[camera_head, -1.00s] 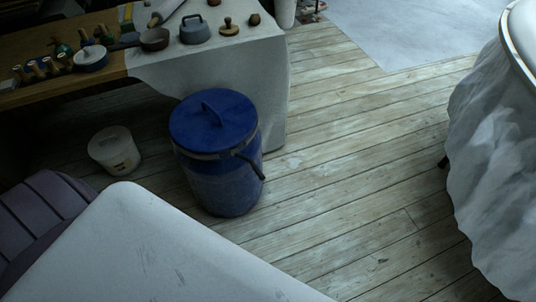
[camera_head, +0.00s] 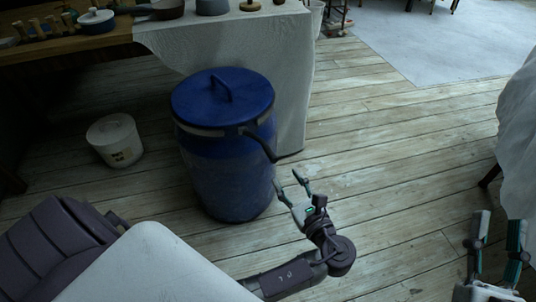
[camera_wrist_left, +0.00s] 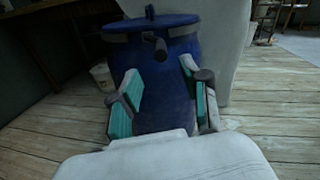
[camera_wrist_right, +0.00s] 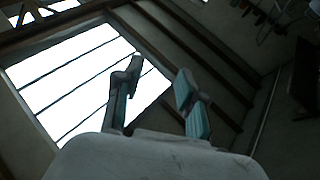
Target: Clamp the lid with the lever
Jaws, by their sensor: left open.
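A blue drum (camera_head: 228,175) stands upright on the floor. Its blue lid (camera_head: 205,100) with a raised handle sits on top. A dark clamp ring runs around the rim, and a dark lever (camera_head: 262,146) juts outward and down from its right side. In the left wrist view the lever's end (camera_wrist_left: 155,47) points toward the camera, above and between the fingers. My left gripper (camera_head: 292,183) is open and empty, right of the drum and below the lever, apart from it. My right gripper (camera_head: 498,232) is open and empty at the far right, pointing up.
A white bucket (camera_head: 115,141) stands left of the drum. Behind is a table with a hanging white cloth (camera_head: 290,90) and pots on top. A cloth-covered form (camera_head: 518,140) stands at the right edge. The plank floor (camera_head: 390,130) between is clear.

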